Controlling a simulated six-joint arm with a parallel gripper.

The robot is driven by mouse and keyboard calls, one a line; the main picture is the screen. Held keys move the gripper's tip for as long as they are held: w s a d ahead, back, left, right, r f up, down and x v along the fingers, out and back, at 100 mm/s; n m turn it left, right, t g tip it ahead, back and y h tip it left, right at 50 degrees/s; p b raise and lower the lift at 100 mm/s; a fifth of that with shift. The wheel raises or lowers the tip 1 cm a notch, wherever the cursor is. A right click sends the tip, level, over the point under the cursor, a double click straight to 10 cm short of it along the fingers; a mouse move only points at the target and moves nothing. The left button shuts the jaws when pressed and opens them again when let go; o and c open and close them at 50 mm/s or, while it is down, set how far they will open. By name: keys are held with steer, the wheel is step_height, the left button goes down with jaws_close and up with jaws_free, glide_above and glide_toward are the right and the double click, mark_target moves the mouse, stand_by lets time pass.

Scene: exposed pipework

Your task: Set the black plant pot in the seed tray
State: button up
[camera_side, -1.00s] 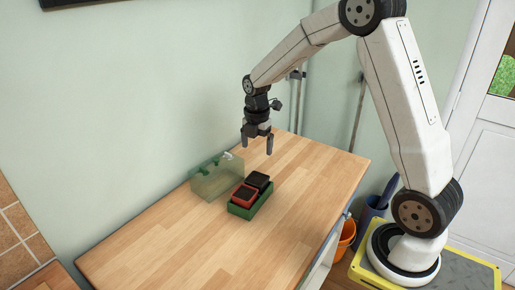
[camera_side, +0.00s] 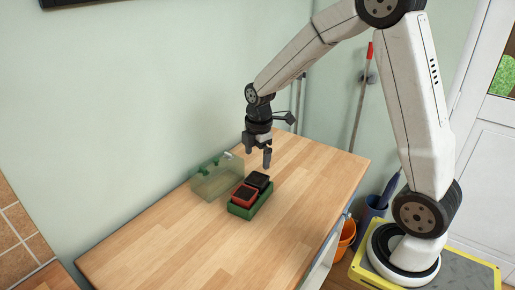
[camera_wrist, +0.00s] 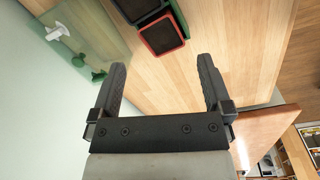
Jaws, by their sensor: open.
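The green seed tray (camera_side: 266,201) stands on the wooden worktop. The black plant pot (camera_side: 258,180) sits in its far half, beside a red pot (camera_side: 244,196) in the near half; both look upright. My gripper (camera_side: 257,157) is open and empty, apart from the black pot and above it in the side view. In the wrist view, my gripper's fingers (camera_wrist: 162,65) are spread with bare worktop between them. The red pot (camera_wrist: 162,38), part of the black pot (camera_wrist: 138,8) and the tray's green edge (camera_wrist: 183,20) show beyond the fingers; the tray's far part is cut off.
A translucent green box (camera_side: 216,182) with green clips and a white piece stands beside the tray, against the wall. It also shows at the wrist view's upper left (camera_wrist: 92,28). The worktop (camera_side: 185,240) is clear in front of the tray and to its right.

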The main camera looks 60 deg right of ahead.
steer(key=s+a+f+m+t, duration=0.1)
steer(key=s+a+m+t, duration=0.1)
steer(key=s+a+m, duration=0.6)
steer(key=shift+s+a+f+m, duration=0.4)
steer(key=shift+s+m, duration=1.6)
steer(key=shift+m, duration=1.2)
